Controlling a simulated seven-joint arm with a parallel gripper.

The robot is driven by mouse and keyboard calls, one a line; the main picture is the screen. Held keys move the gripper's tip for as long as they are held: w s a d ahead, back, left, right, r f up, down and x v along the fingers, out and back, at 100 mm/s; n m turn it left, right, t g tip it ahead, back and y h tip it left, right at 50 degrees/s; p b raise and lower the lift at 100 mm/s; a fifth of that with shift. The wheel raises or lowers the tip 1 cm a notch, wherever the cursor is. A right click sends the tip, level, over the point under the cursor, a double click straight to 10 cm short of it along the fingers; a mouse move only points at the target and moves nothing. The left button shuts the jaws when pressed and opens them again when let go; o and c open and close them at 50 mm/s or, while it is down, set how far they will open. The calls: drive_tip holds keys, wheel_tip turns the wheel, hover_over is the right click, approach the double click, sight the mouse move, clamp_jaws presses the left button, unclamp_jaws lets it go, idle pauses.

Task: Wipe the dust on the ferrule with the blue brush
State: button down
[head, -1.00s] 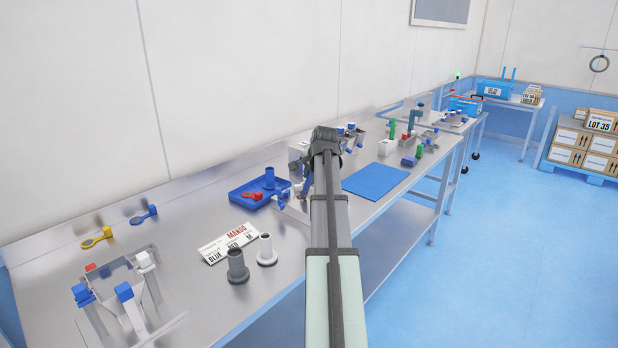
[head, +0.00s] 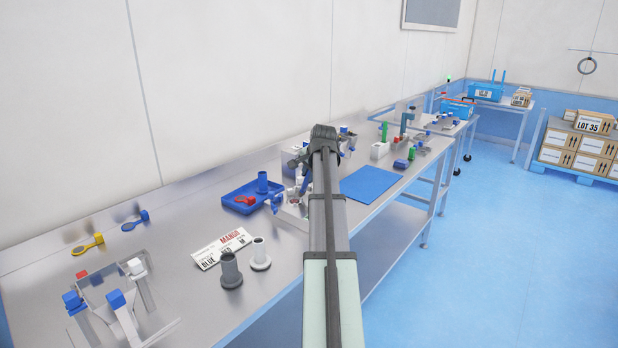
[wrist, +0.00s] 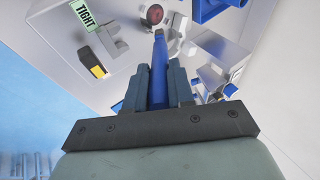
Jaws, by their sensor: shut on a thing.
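In the wrist view my gripper (wrist: 159,88) is shut on the blue brush (wrist: 159,66), with one finger on each side of its handle. The brush points away from the wrist, and its narrow tip is just short of a round part (wrist: 155,14) with a dark reddish face and a pale rim. This may be the ferrule, but I cannot be sure. A small gap seems to show between tip and part; whether they touch is hard to tell. Dust cannot be made out. In the head view my arm hides most of the gripper and the work spot.
A blue tray (head: 228,199) with a blue cup and a red piece lies left of my arm. A blue mat (head: 370,183) lies right of it, clear. Grey and white spools stand at the bench front.

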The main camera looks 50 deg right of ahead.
drive_tip(key=shift+r, duration=2.55)
drive_tip(key=shift+r, duration=1.5)
drive_tip(key=shift+w+f, duration=0.1)
drive_tip(key=shift+w+a+f, duration=0.2)
drive_tip(key=shift+w+f, duration=0.1)
drive_tip(key=shift+f, duration=0.2)
drive_tip(key=shift+w+a+f, duration=0.2)
drive_tip(key=shift+w+f, duration=0.1)
drive_tip(key=shift+f, duration=0.15)
